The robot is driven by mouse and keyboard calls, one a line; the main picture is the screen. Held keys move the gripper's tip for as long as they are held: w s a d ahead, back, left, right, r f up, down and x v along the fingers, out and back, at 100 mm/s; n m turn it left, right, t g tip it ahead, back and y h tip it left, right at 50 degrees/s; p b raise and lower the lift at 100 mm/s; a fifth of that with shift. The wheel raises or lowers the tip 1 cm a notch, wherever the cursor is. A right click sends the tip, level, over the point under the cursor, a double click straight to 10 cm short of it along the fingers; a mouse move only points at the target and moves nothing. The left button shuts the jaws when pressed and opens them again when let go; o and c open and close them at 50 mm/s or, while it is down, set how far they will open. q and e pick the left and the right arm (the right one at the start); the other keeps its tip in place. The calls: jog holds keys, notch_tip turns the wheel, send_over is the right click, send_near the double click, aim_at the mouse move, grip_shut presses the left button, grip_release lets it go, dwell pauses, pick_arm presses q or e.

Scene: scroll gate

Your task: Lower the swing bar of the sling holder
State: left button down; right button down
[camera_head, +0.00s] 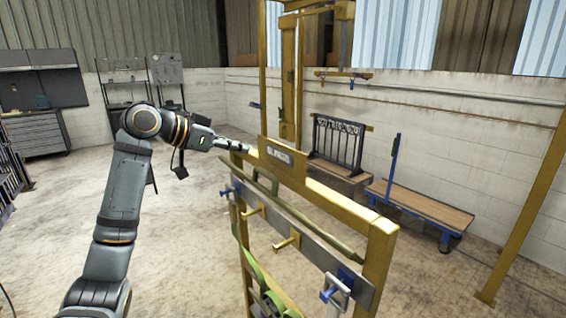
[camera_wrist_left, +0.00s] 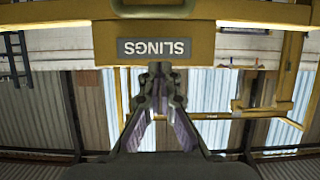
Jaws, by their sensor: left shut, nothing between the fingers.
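The sling holder is a yellow frame (camera_head: 375,262) standing on the floor in the head view, with a "SLINGS" sign plate (camera_head: 282,156) on its top beam. A long olive-green bar (camera_head: 300,217), which looks like the swing bar, slants across its near side in front of a grey plate with pegs. My left gripper (camera_head: 244,147) is shut and empty beside the upper left end of the frame, near the sign. In the left wrist view the shut fingertips (camera_wrist_left: 160,70) are at the sign's edge (camera_wrist_left: 153,47); contact cannot be told. My right gripper is out of view.
Green slings (camera_head: 262,285) hang low on the holder. A blue clamp (camera_head: 338,290) sits at its near end. Behind stand a wooden-topped bench (camera_head: 425,207), a black rack (camera_head: 337,143) and a yellow post (camera_head: 525,235). The floor to the left is mostly clear.

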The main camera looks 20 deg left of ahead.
pick_arm(q)
jog(key=shift+s+d+r+m, duration=0.25)
jog(key=shift+d+r+m, duration=0.05)
jog(key=shift+r, duration=0.25)
jog(key=p, duration=0.4)
send_over(263, 172)
jog(key=w+d, duration=0.2)
notch_tip(263, 172, down, 4)
jog(key=s+a+f, duration=0.1)
jog(key=s+a+f+p, duration=0.1)
jog(key=f, duration=0.1)
jog(key=shift+s+a, duration=0.1)
jog(key=shift+s, duration=0.1)
jog(key=shift+w, duration=0.1)
jog(key=shift+d+f, duration=0.1)
jog(key=shift+d, duration=0.1)
